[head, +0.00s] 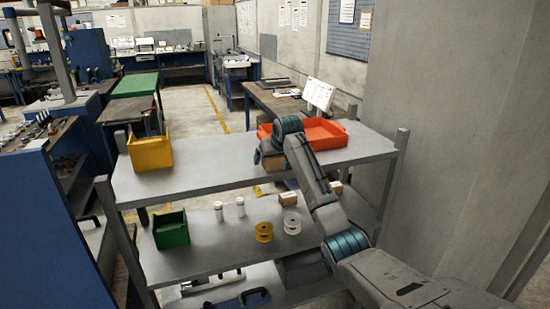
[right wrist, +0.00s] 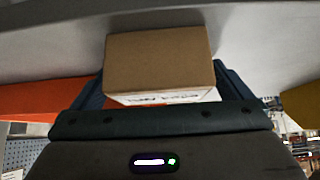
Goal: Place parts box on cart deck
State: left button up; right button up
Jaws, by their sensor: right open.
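A brown cardboard box (head: 273,163) stands on the grey upper deck (head: 215,168) of the cart, just left of the orange-red tray. In the right wrist view the box (right wrist: 158,62) shows large, with a white printed label along its edge. My right gripper (head: 267,153) is at the box, with its fingers apart on either side of it. In the right wrist view the gripper (right wrist: 160,90) looks open; whether a finger touches the box I cannot tell. My arm and gripper hide part of the box in the head view. My left gripper is not in view.
A yellow bin (head: 151,153) stands at the deck's left end, and the orange-red tray (head: 325,132) is at the right. The lower shelf (head: 215,250) holds a green bin (head: 171,230), spools, white bottles and small boxes. The deck between yellow bin and box is clear.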

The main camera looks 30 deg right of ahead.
jog(key=c, duration=1.3)
jog(key=shift+c, duration=0.6)
jog(key=shift+r, duration=0.1)
